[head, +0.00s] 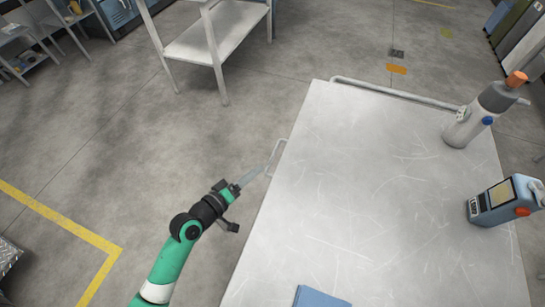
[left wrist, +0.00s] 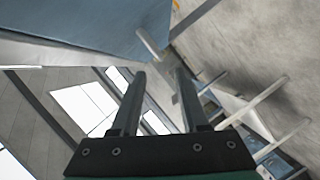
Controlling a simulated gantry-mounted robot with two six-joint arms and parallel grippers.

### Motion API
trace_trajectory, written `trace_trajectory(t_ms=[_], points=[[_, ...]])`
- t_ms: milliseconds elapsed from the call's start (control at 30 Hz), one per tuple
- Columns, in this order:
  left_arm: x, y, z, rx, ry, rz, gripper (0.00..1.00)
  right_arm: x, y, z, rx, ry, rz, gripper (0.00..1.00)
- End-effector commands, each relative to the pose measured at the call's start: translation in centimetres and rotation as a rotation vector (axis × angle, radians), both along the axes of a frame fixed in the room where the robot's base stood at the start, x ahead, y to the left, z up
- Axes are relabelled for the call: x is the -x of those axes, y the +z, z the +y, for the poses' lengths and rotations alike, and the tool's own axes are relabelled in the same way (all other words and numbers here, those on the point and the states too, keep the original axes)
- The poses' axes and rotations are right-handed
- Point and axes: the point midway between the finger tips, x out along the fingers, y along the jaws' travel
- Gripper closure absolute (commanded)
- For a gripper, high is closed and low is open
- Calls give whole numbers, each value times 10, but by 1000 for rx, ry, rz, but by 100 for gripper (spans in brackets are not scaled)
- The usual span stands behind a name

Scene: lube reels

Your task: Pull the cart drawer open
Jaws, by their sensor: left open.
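The cart (head: 350,180) has a pale, scratched metal top. A thin grey loop-shaped handle (head: 279,147) sticks out from its left edge. My left gripper (head: 262,168) is at that edge, its fingertips close beside the handle. In the left wrist view its two fingers (left wrist: 160,78) are apart with nothing seen held between them. A blue-grey panel (left wrist: 95,25) fills the upper left there, and a short pale bar (left wrist: 151,43) shows beyond the fingertips. I cannot tell whether the fingers touch the handle. The drawer front is hidden in the head view. My right gripper is not in view.
A rail (head: 390,92) runs along the far edge.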

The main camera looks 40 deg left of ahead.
Motion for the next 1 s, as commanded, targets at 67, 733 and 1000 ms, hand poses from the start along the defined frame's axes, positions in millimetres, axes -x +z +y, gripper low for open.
trace_trajectory(t_ms=[67, 733, 1000], points=[[-17, -4, 0, -3, -4, -3, 55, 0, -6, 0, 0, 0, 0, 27], [-97, -20, 9, -2, -2, -1, 55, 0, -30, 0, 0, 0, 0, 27], [-96, -20, 9, -2, -1, -2, 91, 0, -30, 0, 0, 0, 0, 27]])
